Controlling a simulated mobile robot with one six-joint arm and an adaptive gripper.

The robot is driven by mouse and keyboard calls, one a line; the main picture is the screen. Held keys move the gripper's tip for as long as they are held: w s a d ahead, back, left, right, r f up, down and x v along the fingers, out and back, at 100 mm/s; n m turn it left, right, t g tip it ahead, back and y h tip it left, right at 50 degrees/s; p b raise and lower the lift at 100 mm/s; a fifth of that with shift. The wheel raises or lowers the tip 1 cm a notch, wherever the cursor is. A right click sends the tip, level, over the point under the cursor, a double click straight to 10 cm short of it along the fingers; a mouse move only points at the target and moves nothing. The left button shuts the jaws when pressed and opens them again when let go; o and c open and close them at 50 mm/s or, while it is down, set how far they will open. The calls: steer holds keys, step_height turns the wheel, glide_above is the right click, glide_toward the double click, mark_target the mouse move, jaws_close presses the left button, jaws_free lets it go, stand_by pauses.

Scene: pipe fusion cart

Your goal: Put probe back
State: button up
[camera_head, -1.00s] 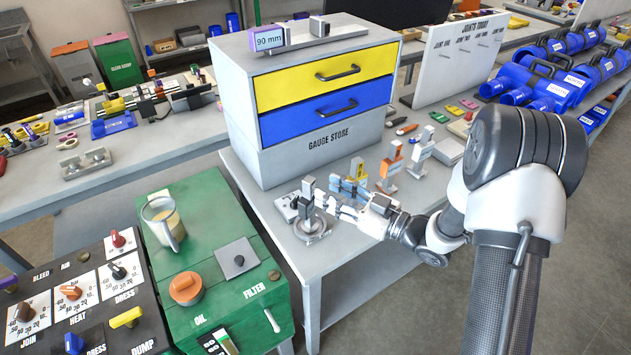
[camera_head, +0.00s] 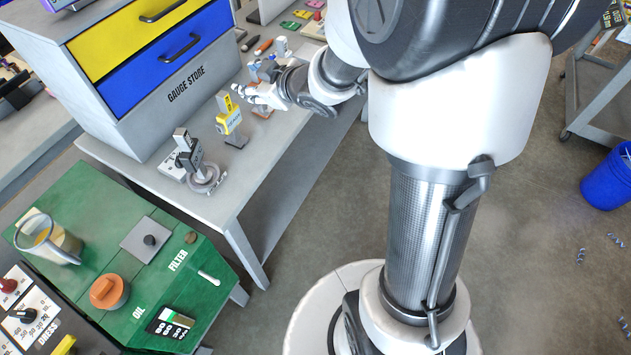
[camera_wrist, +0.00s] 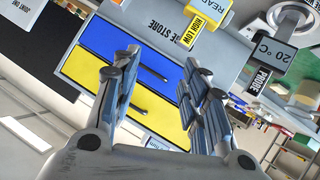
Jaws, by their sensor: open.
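The dark grey probe unit (camera_head: 190,155) stands upright at the near end of the gauge table, with a ring-shaped grey coil (camera_head: 207,180) at its foot. In the wrist view its 20 °C face (camera_wrist: 274,52) shows at the upper right, near a PROBE label (camera_wrist: 259,80). My gripper (camera_head: 240,91) is open above the table, beyond the yellow gauge and apart from the probe unit.
The yellow HIGH LOW gauge (camera_head: 229,117) stands just in front of my gripper. The gauge store (camera_head: 150,105), with yellow and blue drawers, stands left of it. A green cart (camera_head: 100,235) is at lower left. Bare tabletop (camera_head: 240,178) lies right of the coil.

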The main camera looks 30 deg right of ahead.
steer(key=s+d+r+m+g+h, duration=0.1)
steer(key=s+d+r+m+h, duration=0.25)
steer(key=s+r, duration=0.2)
steer(key=s+a+m+g, duration=0.2)
steer(key=s+g, duration=0.1)
steer(key=s, duration=1)
steer(key=s+a+m+g, duration=0.2)
steer(key=s+a+g, duration=0.1)
steer(key=s, duration=1.1)
steer(key=shift+s+a+f+g, duration=0.2)
steer(key=shift+f+g, duration=0.1)
steer(key=shift+f, duration=0.1)
